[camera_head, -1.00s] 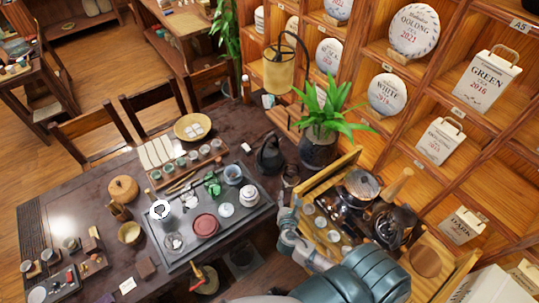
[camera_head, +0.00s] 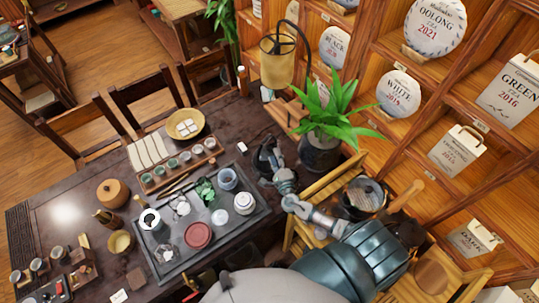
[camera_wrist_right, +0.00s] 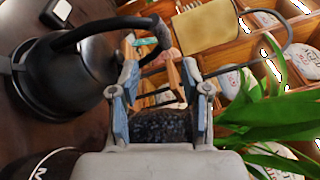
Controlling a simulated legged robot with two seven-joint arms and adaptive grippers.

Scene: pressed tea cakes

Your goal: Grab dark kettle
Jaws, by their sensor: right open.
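The dark kettle (camera_head: 266,152) stands on the dark table, right of the tea tray, and is partly hidden by my right gripper (camera_head: 279,174). In the right wrist view the kettle's black body (camera_wrist_right: 72,62) fills the left side, and its curved handle (camera_wrist_right: 108,30) arches over toward the fingers. My right gripper (camera_wrist_right: 160,75) is open there with nothing between its fingers. The left finger is close to the kettle's handle; I cannot tell whether they touch. My left gripper is not in view.
A leafy potted plant (camera_head: 323,143) stands close to the right of the gripper. A yellow lamp (camera_head: 277,62) hangs behind. The tea tray (camera_head: 160,258) holds cups and pots. A wooden stand (camera_head: 331,182) with dark pots lies beside my arm.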

